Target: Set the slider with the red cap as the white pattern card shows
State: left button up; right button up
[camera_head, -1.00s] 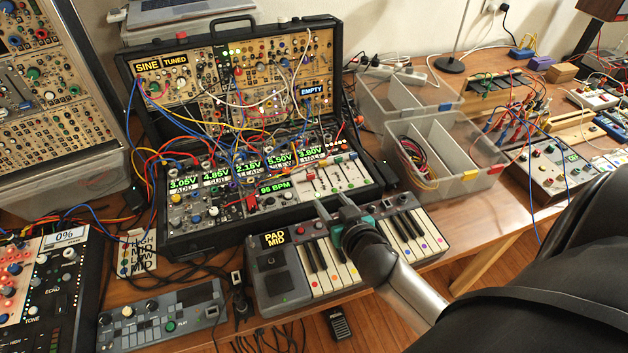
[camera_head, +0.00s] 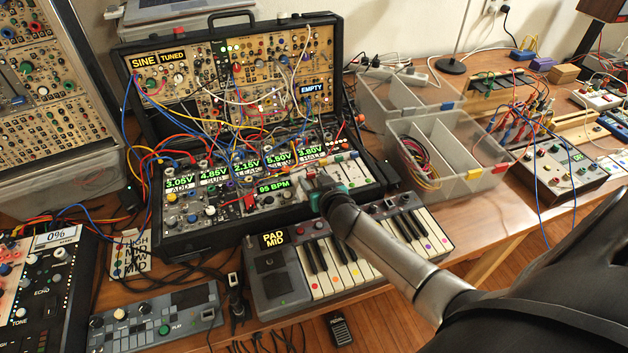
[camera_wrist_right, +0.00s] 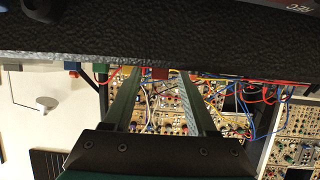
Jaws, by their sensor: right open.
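The slider with the red cap (camera_head: 310,176) is at the left end of the slider bank on the case's lower panel. Its exact height on its track is hard to tell. My right gripper (camera_head: 317,184) is open at that slider. In the right wrist view the red cap (camera_wrist_right: 160,73) shows between the two finger tips, with a gap to each; I cannot tell how deep it sits between them. My left gripper is not in view.
Green (camera_wrist_right: 101,72) and blue (camera_wrist_right: 72,67) caps sit beside the red one. Patch cables (camera_head: 215,125) hang over the panel's left and middle. The keyboard (camera_head: 330,262) lies under my right arm. A clear bin (camera_head: 470,178) stands right of the case.

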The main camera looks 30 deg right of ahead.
grip_shut()
dwell(0.5)
dwell(1.0)
